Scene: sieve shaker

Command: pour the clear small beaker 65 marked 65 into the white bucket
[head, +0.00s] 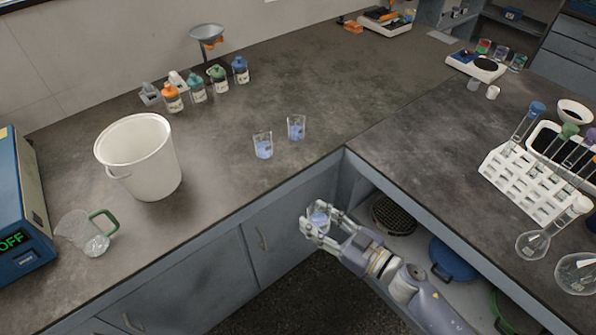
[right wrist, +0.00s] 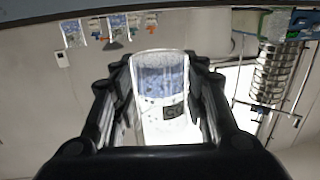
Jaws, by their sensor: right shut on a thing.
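My right gripper (head: 319,222) is shut on a small clear beaker (head: 319,217) and holds it in front of the counter's edge, above the floor. In the right wrist view the beaker (right wrist: 162,95) sits between the fingers, with bluish-white contents and a dark label I cannot read for sure. The white bucket (head: 150,160) stands upright on the left part of the counter, apart from the gripper and to its left. My left gripper is not in view.
Two similar small beakers stand on the counter, one (head: 263,146) left of the other (head: 296,128). A green-handled jug (head: 88,235) and a blue device (head: 22,210) are at the left. Several bottles (head: 197,90) stand behind. A white tube rack (head: 535,183) is at the right.

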